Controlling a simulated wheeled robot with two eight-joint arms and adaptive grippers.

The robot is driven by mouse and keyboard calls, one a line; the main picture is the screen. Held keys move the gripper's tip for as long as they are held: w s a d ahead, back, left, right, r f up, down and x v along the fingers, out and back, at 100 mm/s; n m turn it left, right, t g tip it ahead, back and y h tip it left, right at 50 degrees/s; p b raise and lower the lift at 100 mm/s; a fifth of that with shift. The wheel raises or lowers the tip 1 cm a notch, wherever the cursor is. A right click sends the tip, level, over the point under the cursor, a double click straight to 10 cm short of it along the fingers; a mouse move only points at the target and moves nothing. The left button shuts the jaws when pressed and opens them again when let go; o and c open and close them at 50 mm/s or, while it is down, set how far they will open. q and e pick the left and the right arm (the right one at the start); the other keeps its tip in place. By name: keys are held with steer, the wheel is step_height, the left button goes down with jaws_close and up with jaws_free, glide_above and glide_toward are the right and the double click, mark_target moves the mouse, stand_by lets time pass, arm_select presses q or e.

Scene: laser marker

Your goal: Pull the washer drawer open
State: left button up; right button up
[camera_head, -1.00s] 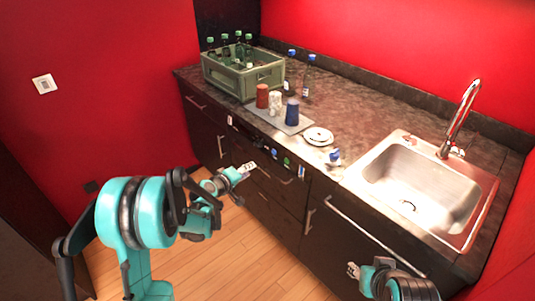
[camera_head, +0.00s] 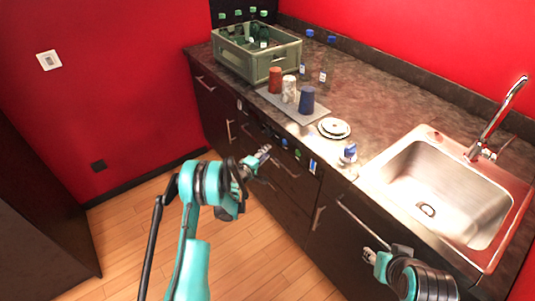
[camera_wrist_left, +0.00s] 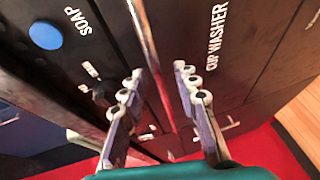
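The dark washer drawer (camera_head: 290,187) is in the cabinet front under the counter and looks shut. In the left wrist view its front (camera_wrist_left: 235,75) carries the words CUP WASHER. Its metal bar handle (camera_wrist_left: 150,50) runs lengthwise between the two fingers of my left gripper (camera_wrist_left: 162,90). That gripper is open, with a finger on each side of the bar and gaps to it. In the head view my left gripper (camera_head: 262,155) is at the drawer's upper left, covering part of it. My right gripper (camera_head: 372,256) is in front of the cabinet below the sink; its finger opening is unclear.
A control strip with a blue SOAP button (camera_wrist_left: 45,35) lies beside the drawer front. Above are a green bottle crate (camera_head: 258,65), several cups on a grey mat (camera_head: 315,113), white saucers (camera_head: 334,128) and a sink (camera_head: 440,190). The wooden floor (camera_head: 130,235) is clear.

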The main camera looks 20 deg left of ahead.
arm_select(q)
steer(key=shift+x, duration=0.85)
steer(key=shift+r, duration=0.1)
jaws_close()
steer(key=shift+s, duration=0.1)
